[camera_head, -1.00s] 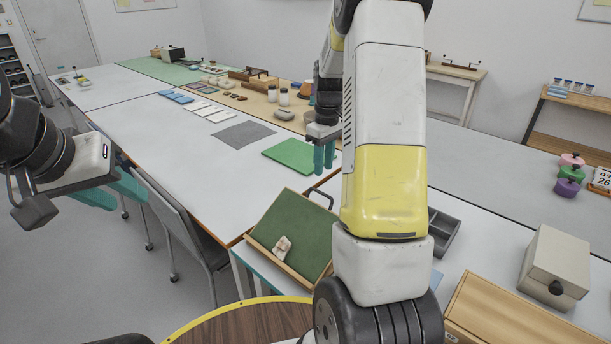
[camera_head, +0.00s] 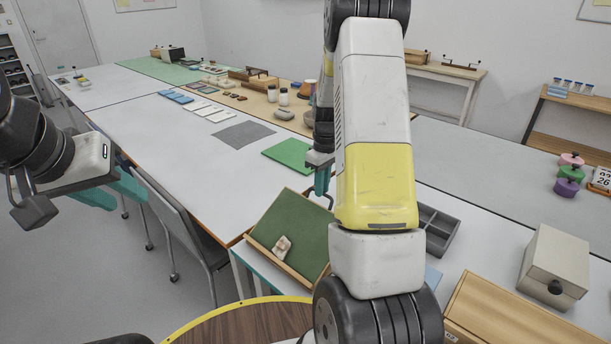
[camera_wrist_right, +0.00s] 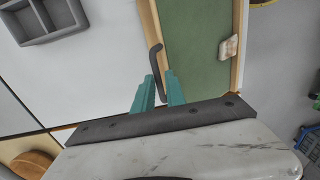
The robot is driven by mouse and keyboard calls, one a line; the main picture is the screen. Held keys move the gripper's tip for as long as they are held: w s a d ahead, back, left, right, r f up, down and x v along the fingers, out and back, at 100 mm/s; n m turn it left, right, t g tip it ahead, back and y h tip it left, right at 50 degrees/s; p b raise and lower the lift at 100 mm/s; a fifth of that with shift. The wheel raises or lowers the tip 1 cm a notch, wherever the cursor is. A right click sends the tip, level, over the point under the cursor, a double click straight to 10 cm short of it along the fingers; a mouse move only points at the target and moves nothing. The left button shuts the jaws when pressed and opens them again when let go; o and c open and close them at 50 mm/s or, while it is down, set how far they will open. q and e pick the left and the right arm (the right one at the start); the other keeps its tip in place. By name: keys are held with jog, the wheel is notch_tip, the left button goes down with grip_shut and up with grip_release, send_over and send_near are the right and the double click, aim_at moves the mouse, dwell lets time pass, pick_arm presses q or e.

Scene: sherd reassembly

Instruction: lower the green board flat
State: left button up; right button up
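The green board (camera_head: 303,222) has a wooden frame and slopes down to a front ledge, on the table in front of me. A pale sherd (camera_head: 282,246) rests low on it by the ledge. The board (camera_wrist_right: 195,45), the sherd (camera_wrist_right: 229,47) and a dark handle (camera_wrist_right: 155,62) on the board's edge also show in the right wrist view. My right gripper (camera_wrist_right: 159,76) is open, its teal fingers on either side of the handle; contact cannot be told. In the head view my right arm partly hides it (camera_head: 322,182). My left gripper (camera_head: 115,192) is open and empty, off at the left.
A grey divided tray (camera_head: 436,230) lies right of the board behind my arm. A beige box (camera_head: 555,265) and a wooden box (camera_head: 500,315) stand further right. A flat green mat (camera_head: 287,153) lies beyond the board. A chair (camera_head: 170,215) stands at left.

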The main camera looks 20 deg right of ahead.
grip_shut()
jog(key=shift+s+a+f, duration=0.15)
jog(key=shift+s+a, duration=0.05)
jog(key=shift+a, duration=0.05)
dwell(0.9)
jog(key=shift+w+d+f+y, duration=0.2)
jog(key=shift+d+f+y, duration=0.15)
jog(key=shift+f, duration=0.2)
jog(key=d+f+g+y, duration=0.1)
jog(key=f, duration=0.2)
jog(key=w+d+f+y, duration=0.1)
jog(key=f, duration=0.2)
jog(key=w+d+f+g+y, duration=0.1)
jog(key=f, duration=0.1)
jog(key=shift+w+d+f+g+y, duration=0.25)
jog(key=shift+d+f+g, duration=0.05)
jog(key=shift+d+f, duration=0.1)
jog(key=shift+w+d+f, duration=0.1)
jog(key=shift+d+f, duration=0.1)
jog(key=shift+f, duration=0.5)
jog(key=shift+w+d+f, duration=0.1)
jog(key=shift+d+f, duration=0.05)
jog(key=shift+f, duration=0.5)
jog(key=shift+d+f, duration=0.1)
jog(key=shift+d, duration=0.2)
